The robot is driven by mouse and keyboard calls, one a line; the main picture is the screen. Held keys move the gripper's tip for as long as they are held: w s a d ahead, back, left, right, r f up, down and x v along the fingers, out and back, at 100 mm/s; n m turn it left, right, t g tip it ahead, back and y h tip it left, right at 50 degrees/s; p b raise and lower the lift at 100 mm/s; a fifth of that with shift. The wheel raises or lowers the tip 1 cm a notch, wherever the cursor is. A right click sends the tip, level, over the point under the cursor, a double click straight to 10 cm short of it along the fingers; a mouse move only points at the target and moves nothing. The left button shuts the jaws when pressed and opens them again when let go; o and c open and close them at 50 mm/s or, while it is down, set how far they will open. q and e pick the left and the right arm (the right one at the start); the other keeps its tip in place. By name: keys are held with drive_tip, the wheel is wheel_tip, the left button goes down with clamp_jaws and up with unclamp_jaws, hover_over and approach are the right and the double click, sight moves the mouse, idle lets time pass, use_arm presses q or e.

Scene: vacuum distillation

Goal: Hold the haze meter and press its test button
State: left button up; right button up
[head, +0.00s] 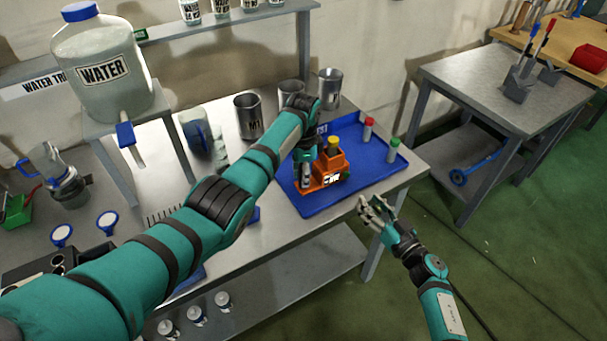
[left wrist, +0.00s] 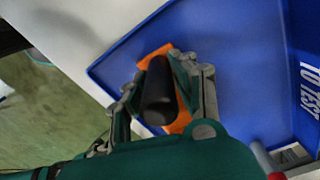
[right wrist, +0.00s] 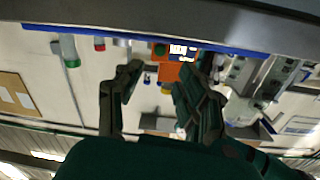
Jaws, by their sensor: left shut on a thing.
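The orange haze meter (head: 328,170) stands on the blue tray (head: 317,205), with a small lit display on its front and a yellow-capped vial (head: 332,144) at its top. My left gripper (head: 304,172) reaches down from above and is shut on the meter's left part. In the left wrist view its fingers close around a black cylindrical part (left wrist: 159,92) over the orange body (left wrist: 152,54). My right gripper (head: 376,208) is open and empty, just off the tray's right front edge. In the right wrist view the meter (right wrist: 168,72) appears beyond its spread fingers (right wrist: 160,85).
A red-capped vial (head: 367,130) and a green-capped vial (head: 393,150) stand at the tray's right side. Metal beakers (head: 249,117) stand behind the tray. A large water jug (head: 103,65) is on a stand at the left.

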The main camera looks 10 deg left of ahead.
drive_tip(key=shift+c, duration=0.2)
drive_tip(key=shift+c, duration=1)
drive_tip(key=w+d+r+m+t+h, duration=0.1)
drive_tip(key=d+m, duration=0.1)
drive_tip(key=m, duration=0.1)
drive_tip(key=w+d+r+m+t+h, duration=0.1)
drive_tip(key=w+d+r+m+h, duration=0.1)
drive_tip(key=m, duration=0.2)
drive_tip(key=w+d+r+m+t+h, duration=0.1)
drive_tip(key=r+m+t+h, duration=0.1)
drive_tip(key=m, duration=0.1)
drive_tip(key=shift+w+d+m, duration=0.3)
drive_tip(key=shift+w+d, duration=0.05)
drive_tip(key=shift+d, duration=0.05)
clamp_jaws()
drive_tip(key=w+d+m+g+h, duration=0.2)
drive_tip(key=d+m+h, duration=0.25)
drive_tip(key=m, duration=1.05)
drive_tip(key=s+a+m+g+y, duration=0.5)
drive_tip(key=s+a+m+g, duration=0.1)
drive_tip(key=a, duration=0.4)
drive_tip(key=shift+s+a+r+m+g, duration=0.15)
drive_tip(key=shift+s+r+m+g, duration=0.15)
drive_tip(key=shift+s+m, duration=0.7)
drive_tip(key=shift+w+f+y, duration=0.1)
drive_tip(key=shift+w+y, duration=0.15)
drive_tip(key=shift+w, duration=0.05)
